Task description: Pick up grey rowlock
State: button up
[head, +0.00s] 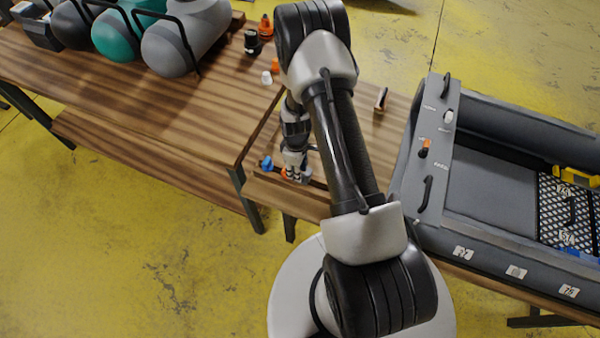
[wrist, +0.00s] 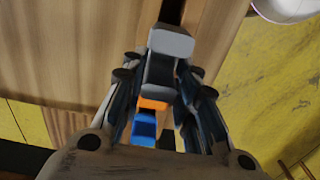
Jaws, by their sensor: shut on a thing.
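The grey rowlock (wrist: 171,43) stands between the two fingers of my gripper (wrist: 162,85) in the wrist view, its grey top showing beyond the fingertips. The fingers are shut on it from both sides. An orange piece (wrist: 153,104) and a blue rowlock (wrist: 144,125) sit in line with it, nearer the wrist camera. In the head view my gripper (head: 294,176) is low at the front edge of the wooden table, with the blue rowlock (head: 267,163) just left of it. There the grey rowlock is mostly hidden by the gripper.
The grey inflatable boat (head: 480,250) lies at the right, with an orange-topped rowlock (head: 424,147) on its panel. A wooden table (head: 120,95) at the left bears grey, teal and black cylinders. A brown-and-white handled item (head: 381,99) lies behind my arm. Yellow floor is open at the front left.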

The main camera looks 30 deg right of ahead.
jog(key=shift+r, duration=0.1)
notch_tip(320, 180, up, 21)
jog(key=p, duration=0.6)
